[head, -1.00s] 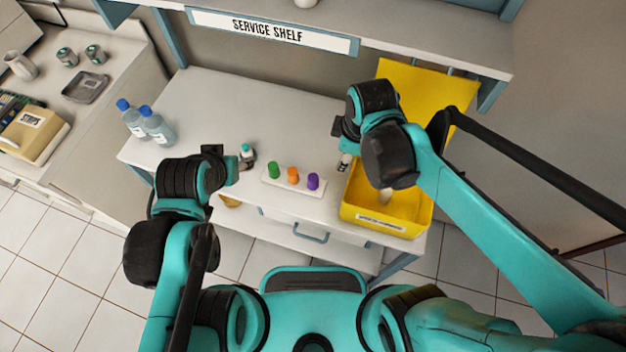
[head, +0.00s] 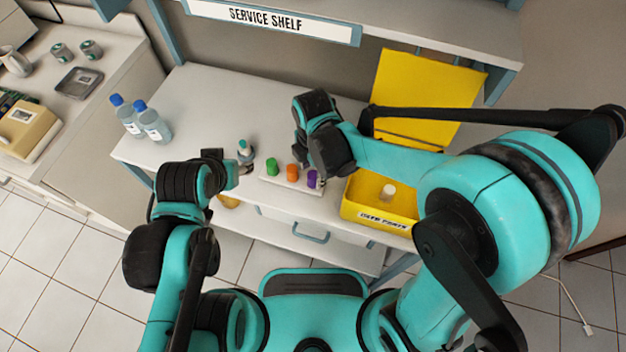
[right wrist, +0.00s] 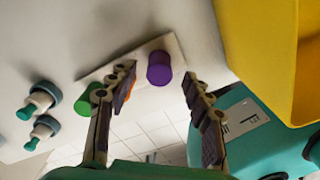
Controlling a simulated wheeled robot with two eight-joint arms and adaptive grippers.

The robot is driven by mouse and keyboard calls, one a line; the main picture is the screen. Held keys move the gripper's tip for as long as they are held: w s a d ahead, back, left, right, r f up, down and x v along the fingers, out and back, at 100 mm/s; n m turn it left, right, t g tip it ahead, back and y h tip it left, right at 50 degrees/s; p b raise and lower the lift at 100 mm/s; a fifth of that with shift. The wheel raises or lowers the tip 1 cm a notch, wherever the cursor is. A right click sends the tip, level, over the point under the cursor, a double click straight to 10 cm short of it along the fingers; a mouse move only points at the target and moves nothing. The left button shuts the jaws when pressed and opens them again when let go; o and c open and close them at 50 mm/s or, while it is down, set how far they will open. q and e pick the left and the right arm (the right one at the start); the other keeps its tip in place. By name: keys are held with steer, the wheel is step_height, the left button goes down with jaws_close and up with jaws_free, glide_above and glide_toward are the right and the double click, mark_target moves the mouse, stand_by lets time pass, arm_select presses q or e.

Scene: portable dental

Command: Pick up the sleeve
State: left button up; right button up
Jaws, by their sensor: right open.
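A purple cylinder (head: 312,179), an orange one (head: 292,172) and a green one (head: 273,169) stand in a row on a white strip (head: 268,180); I cannot tell which piece is the sleeve. In the right wrist view the purple cylinder (right wrist: 159,68) shows between the fingertips of my open right gripper (right wrist: 157,80), which holds nothing. In the head view the right fingertips are mostly hidden by the wrist. My left gripper (head: 222,168) is left of the strip, its jaws unclear.
A yellow bin (head: 378,218) at right holds a pale cylinder (head: 388,192). Two blue-capped bottles (head: 150,125) stand at left on the white table (head: 215,108). A shelf (head: 420,30) overhangs the back.

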steer(key=shift+f, duration=0.85)
steer(key=shift+r, duration=0.1)
steer(key=c, duration=0.8)
